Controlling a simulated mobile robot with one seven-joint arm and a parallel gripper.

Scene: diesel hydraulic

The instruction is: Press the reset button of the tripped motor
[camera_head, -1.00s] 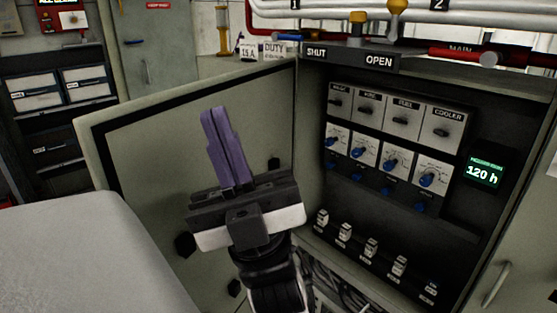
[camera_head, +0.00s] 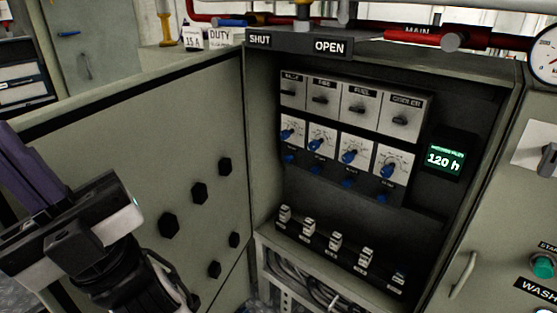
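The open cabinet (camera_head: 285,80) holds a row of motor starter units. Each has a grey plate with a black rotary switch, a dial with a blue knob and a small blue button below. The four plates include the fuel plate (camera_head: 360,108) and the cooler plate (camera_head: 403,115); the left labels are blurred. The blue buttons run from the leftmost (camera_head: 290,158) to the rightmost (camera_head: 382,198). I cannot tell which motor is tripped. My gripper (camera_head: 18,165), with purple fingers, is at the left edge, in front of the open door and well apart from the buttons. Its fingers look shut and empty.
The cabinet door (camera_head: 150,160) swings open to the left, with black knobs on it. Several white switches (camera_head: 335,240) line the bottom. A display (camera_head: 446,157) reads 120 h. Red pipe (camera_head: 400,36) runs above. A green button (camera_head: 543,266) is at right.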

